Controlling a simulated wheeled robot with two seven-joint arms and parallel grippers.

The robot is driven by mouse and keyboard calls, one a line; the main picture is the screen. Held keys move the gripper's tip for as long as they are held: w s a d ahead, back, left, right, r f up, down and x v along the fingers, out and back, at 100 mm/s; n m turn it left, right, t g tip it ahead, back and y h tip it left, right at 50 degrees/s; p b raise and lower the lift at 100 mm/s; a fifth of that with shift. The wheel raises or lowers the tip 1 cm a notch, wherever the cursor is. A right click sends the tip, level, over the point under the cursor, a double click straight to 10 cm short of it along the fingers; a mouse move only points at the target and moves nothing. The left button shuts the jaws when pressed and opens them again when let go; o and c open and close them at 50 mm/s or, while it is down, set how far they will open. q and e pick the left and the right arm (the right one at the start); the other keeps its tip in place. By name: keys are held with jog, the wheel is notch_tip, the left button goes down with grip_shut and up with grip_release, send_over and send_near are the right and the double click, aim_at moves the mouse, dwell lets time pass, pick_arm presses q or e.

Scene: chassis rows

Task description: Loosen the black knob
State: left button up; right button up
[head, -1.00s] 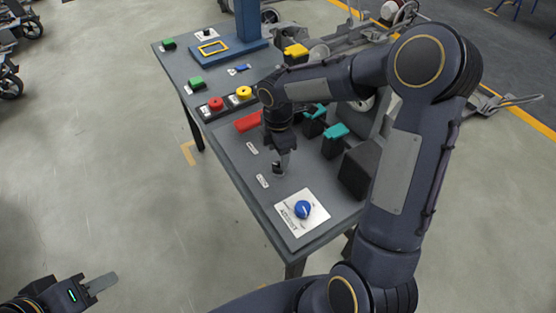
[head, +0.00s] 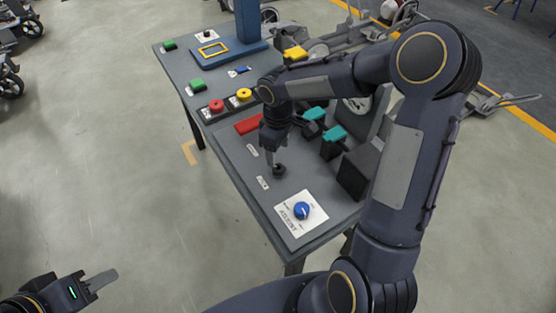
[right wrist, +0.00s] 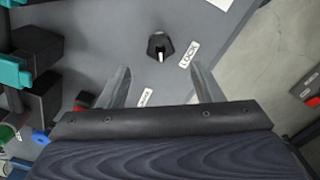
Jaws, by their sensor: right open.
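The black knob (head: 279,170) stands on the grey bench top, between small white labels. In the right wrist view the black knob (right wrist: 159,45) shows a white pointer mark and sits left of a label reading LOCK. My right gripper (head: 271,153) is just beside and above the knob in the head view. In the wrist view my right gripper (right wrist: 161,80) is open, with the knob ahead of the gap between its fingers and nothing held. My left gripper (head: 100,283) is low at the left, away from the bench; its finger gap is not clear.
A blue knob (head: 302,210) on a white plate is at the near end of the bench. Teal-topped black parts (head: 335,135) stand to the right. A red block (head: 249,125), a red button (head: 216,106) and a yellow button (head: 243,93) lie farther back.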

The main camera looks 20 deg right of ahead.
aim_at(278, 167)
jog(key=m, duration=0.3)
jog(key=shift+f, duration=0.1)
jog(key=shift+m, duration=0.3)
notch_tip(278, 167, down, 8)
jog(key=shift+r+p, duration=0.2)
jog(key=shift+p, duration=0.25)
jog(key=shift+c, duration=0.4)
jog(key=c, duration=0.9)
jog(key=shift+n, duration=0.4)
